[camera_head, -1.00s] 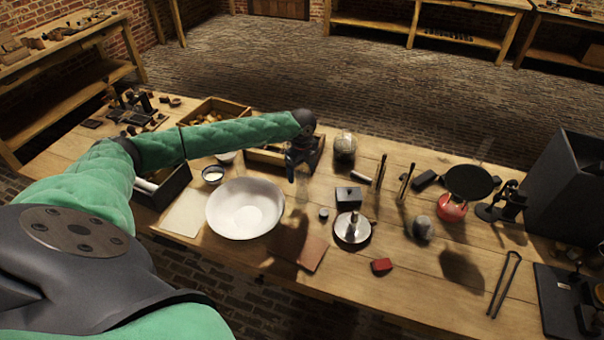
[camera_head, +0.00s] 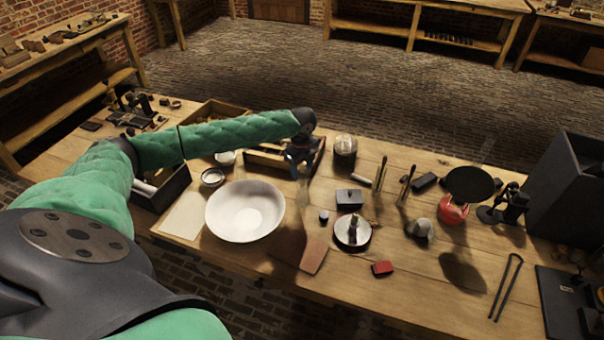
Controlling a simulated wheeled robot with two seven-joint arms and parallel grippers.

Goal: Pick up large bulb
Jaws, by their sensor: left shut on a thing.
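My left gripper (camera_head: 300,168) hangs over the middle of the workbench, behind and to the right of the white bowl. It is shut on a faint, clear glass bulb (camera_head: 303,191) that shows just below the fingers. The glass is hard to make out, and I cannot tell whether its lower end touches the table. A glass jar (camera_head: 345,147) with a dark base stands to the right of the gripper. My right gripper is not in view.
The wide white bowl (camera_head: 245,210) stands left of the gripper. A wooden tray (camera_head: 265,160) lies behind it. A dark box (camera_head: 349,198), a round metal-topped piece (camera_head: 352,231) and a red block (camera_head: 382,268) stand to the right. A brown board (camera_head: 314,257) lies near the front edge.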

